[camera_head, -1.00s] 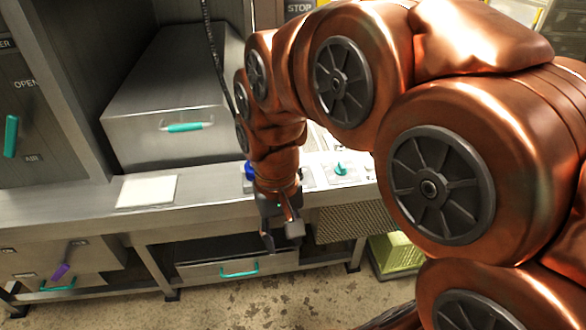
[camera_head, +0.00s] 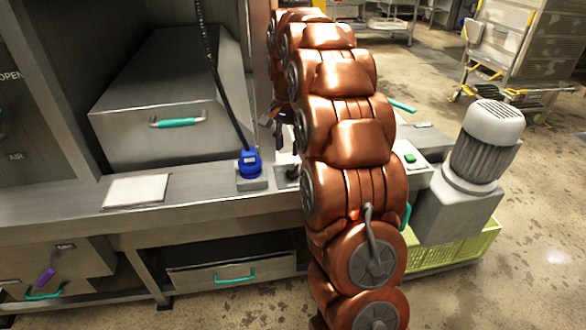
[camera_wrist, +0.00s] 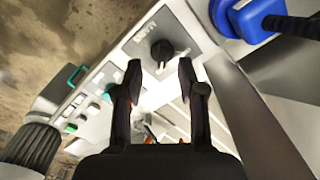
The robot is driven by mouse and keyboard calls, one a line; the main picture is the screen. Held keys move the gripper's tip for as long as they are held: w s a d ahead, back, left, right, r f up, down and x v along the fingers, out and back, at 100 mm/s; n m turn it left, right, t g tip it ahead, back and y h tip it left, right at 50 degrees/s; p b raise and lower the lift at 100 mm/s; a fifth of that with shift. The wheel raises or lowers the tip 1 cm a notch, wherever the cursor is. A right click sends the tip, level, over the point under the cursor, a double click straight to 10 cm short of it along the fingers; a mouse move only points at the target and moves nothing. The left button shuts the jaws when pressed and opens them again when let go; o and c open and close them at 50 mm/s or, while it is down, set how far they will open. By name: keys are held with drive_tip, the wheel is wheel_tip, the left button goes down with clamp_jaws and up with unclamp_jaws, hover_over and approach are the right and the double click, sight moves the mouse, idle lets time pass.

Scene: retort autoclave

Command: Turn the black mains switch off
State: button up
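The black mains switch (camera_wrist: 162,52) is a round knob on a grey plate with lettering, near the top centre of the wrist view. My gripper (camera_wrist: 159,76) is open, its two dark fingers apart with nothing between them. In the picture the knob lies just beyond the fingertips, about midway between them; I cannot tell whether they touch it. In the head view my gripper (camera_head: 273,122) is small and partly hidden by my arm above the bench. The switch is not clear there; its plate (camera_head: 288,178) shows partly beside my arm.
A blue plug (camera_head: 249,165) with a black cable stands left of the switch plate; it also shows in the wrist view (camera_wrist: 250,18). A white sheet (camera_head: 137,190) lies on the bench. A grey motor (camera_head: 487,140) and a yellow-green crate (camera_head: 440,252) are at right.

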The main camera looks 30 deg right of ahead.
sight(293, 166)
drive_tip(key=d, duration=0.1)
drive_tip(key=w+d+f, duration=0.1)
drive_tip(key=d+m, duration=0.1)
drive_tip(key=shift+w+f, duration=0.35)
drive_tip(key=shift+w, duration=0.05)
drive_tip(key=shift+a+f+p, duration=0.1)
drive_tip(key=shift+f+p, duration=0.25)
drive_tip(key=shift+f, duration=3.5)
clamp_jaws()
